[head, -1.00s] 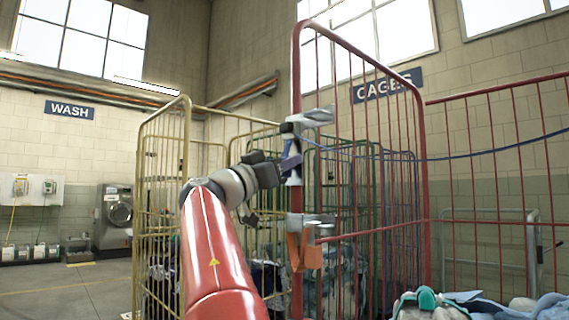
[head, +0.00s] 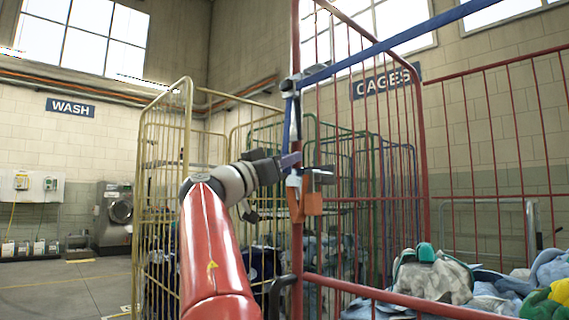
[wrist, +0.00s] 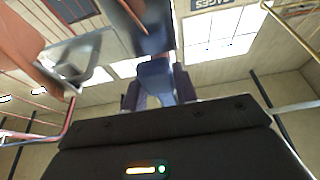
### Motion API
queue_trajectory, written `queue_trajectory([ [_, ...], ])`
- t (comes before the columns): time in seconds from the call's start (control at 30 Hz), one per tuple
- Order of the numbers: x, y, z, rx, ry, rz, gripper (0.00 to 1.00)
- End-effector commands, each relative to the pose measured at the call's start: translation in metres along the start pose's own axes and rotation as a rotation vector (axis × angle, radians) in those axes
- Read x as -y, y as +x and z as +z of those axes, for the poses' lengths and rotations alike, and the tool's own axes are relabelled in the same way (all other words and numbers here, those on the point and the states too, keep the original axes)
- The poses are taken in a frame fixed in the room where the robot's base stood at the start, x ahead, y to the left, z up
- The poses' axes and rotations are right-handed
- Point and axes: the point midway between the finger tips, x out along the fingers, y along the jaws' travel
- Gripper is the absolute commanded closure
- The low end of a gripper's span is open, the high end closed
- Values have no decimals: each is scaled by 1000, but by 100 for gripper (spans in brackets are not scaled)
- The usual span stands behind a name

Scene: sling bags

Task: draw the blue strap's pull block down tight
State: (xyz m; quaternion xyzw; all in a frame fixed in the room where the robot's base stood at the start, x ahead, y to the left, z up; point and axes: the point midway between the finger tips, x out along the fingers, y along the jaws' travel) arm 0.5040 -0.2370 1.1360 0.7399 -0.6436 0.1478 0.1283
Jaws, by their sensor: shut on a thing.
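The blue strap (head: 400,43) runs as a straight band from the upper right to a metal buckle (head: 312,76) on the red cage's post. Its tail (head: 288,108) hangs from the buckle down the post. My gripper (head: 288,162) is below that buckle and shut on the blue pull block (head: 292,160). In the wrist view the block (wrist: 157,80) sits between both fingers, which partly cover its sides. I cannot tell from here how tight the strap is.
An orange strap end (head: 312,203) with its own metal buckle (head: 320,174) hangs close below my gripper. The red cage (head: 421,150) holds laundry (head: 430,277). The floor (head: 60,290) at left is clear.

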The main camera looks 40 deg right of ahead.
Motion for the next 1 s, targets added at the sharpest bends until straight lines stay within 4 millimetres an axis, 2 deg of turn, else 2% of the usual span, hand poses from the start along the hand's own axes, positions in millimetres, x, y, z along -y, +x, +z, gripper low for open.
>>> queue_trajectory([
  [0.03,0,-4,10,2,-1,1,100],
  [0.07,0,-4,11,2,-1,1,100],
  [0.47,1,-5,14,8,-2,1,100],
  [0.5,1,-5,14,9,-2,2,67],
  [0.63,1,-5,13,6,-2,1,50],
  [0.9,0,-5,11,3,-1,0,49],
  [1.0,1,-12,12,2,0,-2,49],
])
